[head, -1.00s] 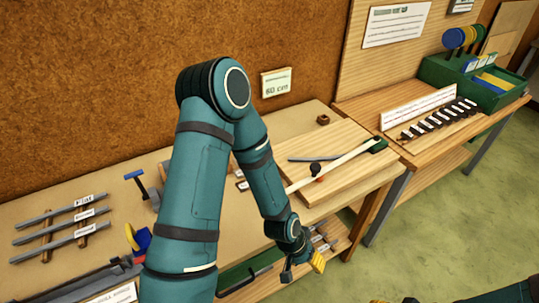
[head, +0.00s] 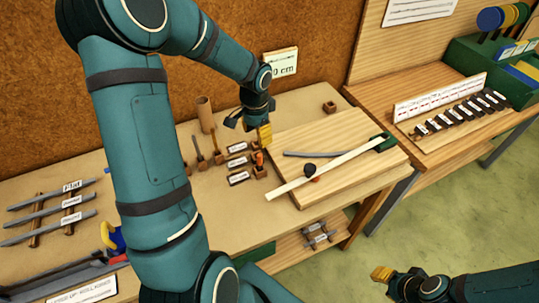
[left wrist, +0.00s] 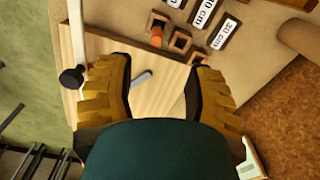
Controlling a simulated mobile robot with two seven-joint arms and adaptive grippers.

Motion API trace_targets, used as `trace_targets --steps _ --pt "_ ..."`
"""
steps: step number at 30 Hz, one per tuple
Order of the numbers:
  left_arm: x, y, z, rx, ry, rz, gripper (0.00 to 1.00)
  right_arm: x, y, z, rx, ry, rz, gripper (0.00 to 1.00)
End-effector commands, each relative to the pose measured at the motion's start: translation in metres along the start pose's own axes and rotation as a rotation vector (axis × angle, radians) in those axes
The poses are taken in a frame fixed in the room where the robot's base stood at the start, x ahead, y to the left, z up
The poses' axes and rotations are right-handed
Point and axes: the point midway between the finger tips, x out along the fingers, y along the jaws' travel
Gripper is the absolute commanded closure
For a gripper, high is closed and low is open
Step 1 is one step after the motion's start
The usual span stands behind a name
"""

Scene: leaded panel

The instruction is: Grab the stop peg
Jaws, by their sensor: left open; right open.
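An orange peg (head: 259,158), which looks like the stop peg, stands in a small wooden socket block on the bench, left of the wooden board (head: 345,130). It also shows in the left wrist view (left wrist: 157,36), upper middle, in its square socket. My left gripper (head: 248,123) is open and empty, above the bench behind the peg in the head view. In the left wrist view its yellow fingers (left wrist: 158,92) are spread, with the peg beyond the tips and apart from them. My right gripper (head: 392,282) is at the lower right, away from the bench, open and empty.
Two more socket blocks (left wrist: 180,40) with length labels are close to the peg. A pale strip (head: 330,171), a black knob (head: 309,169) and a grey bar (head: 312,154) are on the board. A cardboard tube (head: 205,115) and brown-handled tools stand left of the sockets.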

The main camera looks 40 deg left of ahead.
Motion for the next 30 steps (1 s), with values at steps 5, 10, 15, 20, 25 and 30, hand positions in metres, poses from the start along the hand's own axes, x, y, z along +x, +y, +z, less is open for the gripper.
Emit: trace_targets --steps 5,10,15,20,25,30 --pt "0.025 0.001 0.001 0.0 -0.005 0.004 0.47 0.003 0.001 0.001 0.0 -0.001 0.0 0.61" --pt "0.058 0.002 0.0 0.001 -0.004 0.004 0.47 0.006 0.002 0.001 0.0 -0.001 0.001 0.61" --pt "0.08 0.001 0.0 0.001 -0.002 0.002 0.47 0.008 0.003 0.001 0.0 0.0 0.002 0.61" --pt "0.088 0.001 -0.001 -0.001 -0.001 0.002 0.47 0.009 0.003 0.001 0.0 0.0 0.002 0.61" --pt "0.11 0.004 -0.003 0.001 -0.003 0.004 0.47 0.009 0.003 0.001 0.0 0.0 0.002 0.61" --pt "0.132 0.005 -0.004 -0.001 -0.003 0.003 0.47 0.011 0.004 0.001 0.0 0.0 0.002 0.61"
